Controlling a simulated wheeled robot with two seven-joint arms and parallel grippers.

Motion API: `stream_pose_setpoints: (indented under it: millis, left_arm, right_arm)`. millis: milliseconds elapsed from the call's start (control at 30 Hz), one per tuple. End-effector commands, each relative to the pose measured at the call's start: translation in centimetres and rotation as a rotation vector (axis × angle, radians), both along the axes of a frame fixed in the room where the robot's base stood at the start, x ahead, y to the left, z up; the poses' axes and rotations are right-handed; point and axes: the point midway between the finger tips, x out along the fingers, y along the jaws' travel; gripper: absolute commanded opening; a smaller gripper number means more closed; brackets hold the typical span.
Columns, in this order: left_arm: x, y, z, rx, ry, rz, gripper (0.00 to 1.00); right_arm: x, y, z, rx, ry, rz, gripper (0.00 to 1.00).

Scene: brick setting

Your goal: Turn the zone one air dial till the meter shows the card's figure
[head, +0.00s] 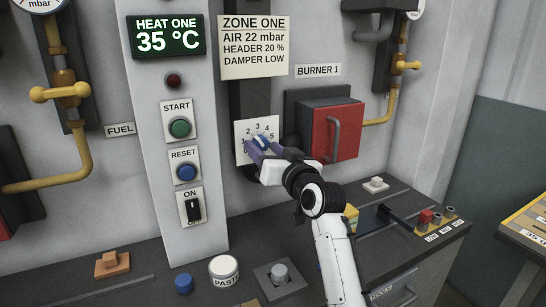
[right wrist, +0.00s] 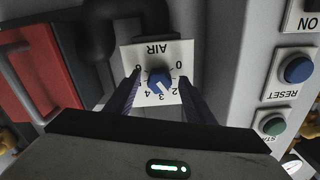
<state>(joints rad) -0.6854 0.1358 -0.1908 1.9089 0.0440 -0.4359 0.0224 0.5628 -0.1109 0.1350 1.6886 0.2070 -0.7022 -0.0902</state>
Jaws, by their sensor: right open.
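The air dial is a white plate (head: 242,128) with figures around a blue knob (head: 262,142), right of the grey column. In the right wrist view the plate (right wrist: 133,55) reads AIR upside down, with the blue knob (right wrist: 159,81) at its middle. My right gripper (head: 264,148) is open at the dial; in the wrist view its two fingers (right wrist: 160,80) stand either side of the knob. I cannot tell whether they touch it. The card (head: 254,47) reads ZONE ONE, AIR 22 mbar. Two mbar gauges, left (head: 40,5) and right (head: 415,8), are cut off at the top; no reading shows.
The column carries a HEAT ONE display (head: 166,38) at 35 °C, START (head: 180,127) and RESET (head: 186,171) buttons and an ON switch (head: 193,206). A red burner box (head: 336,130) stands close right of the dial. Paste jar (head: 224,270) and blocks lie on the bench below.

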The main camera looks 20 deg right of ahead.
Motion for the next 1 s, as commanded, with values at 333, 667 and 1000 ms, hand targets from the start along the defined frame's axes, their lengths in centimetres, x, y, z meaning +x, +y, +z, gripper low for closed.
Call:
stream_pose_setpoints:
  millis: [333,667,1000]
  left_arm:
    - [0.0,0.0,-0.9,0.0,-0.001,0.0,0.58]
    - [0.0,0.0,-1.2,0.0,-0.001,0.0,0.58]
    - [0.0,0.0,-1.2,0.0,-0.001,0.0,0.58]
  right_arm:
    - [-6.1,-0.5,-0.2,-0.003,0.0,-0.002,0.49]
    - [-9.4,-0.7,-0.1,-0.001,0.001,0.0,0.49]
    - [-9.5,-0.7,-0.1,-0.001,0.001,0.0,0.49]
